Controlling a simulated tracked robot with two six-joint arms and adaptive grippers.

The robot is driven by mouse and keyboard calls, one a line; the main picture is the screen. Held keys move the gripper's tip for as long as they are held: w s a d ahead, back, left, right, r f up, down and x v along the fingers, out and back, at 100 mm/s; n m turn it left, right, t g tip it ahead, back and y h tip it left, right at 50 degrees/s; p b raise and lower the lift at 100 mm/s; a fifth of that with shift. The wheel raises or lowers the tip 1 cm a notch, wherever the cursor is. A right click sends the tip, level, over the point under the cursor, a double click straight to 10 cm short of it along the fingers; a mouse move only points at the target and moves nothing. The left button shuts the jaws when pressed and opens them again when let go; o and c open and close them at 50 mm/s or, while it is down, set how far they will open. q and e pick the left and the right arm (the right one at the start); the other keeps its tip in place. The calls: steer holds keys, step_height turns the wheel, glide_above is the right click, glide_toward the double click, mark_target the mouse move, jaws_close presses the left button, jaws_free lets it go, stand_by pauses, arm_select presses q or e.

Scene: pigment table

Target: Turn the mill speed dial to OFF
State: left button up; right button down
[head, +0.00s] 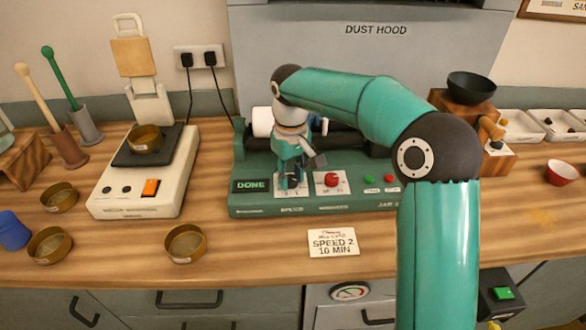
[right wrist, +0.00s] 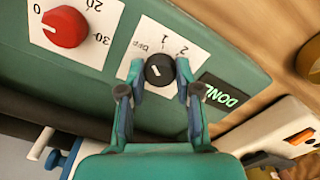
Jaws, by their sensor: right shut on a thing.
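The green mill (head: 330,200) stands at the middle of the table. Its black speed dial (right wrist: 159,70) sits on a white plate (right wrist: 140,52) with OFF, 1 and 2 printed around it. My right gripper (head: 291,182) reaches down over the dial. In the right wrist view its fingers (right wrist: 160,82) are shut on the dial, one on each side. The dial has a small pale pointer mark; I cannot tell for sure which label it points at. My left gripper is not in view.
Beside the dial are a red timer knob (head: 332,180) and a lit DONE display (head: 251,185). A green button (head: 371,179) and a red button (head: 390,178) are further right. A card reading SPEED 2, 10 MIN (head: 333,243) lies in front.

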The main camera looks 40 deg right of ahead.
mark_target(291, 178)
steer(key=shift+n+p, duration=0.55)
steer(key=shift+n, duration=0.75)
steer(key=c, duration=0.8)
jaws_free()
steer(key=shift+r, duration=0.65)
step_height(291, 178, up, 10)
steer(key=shift+r, duration=0.25)
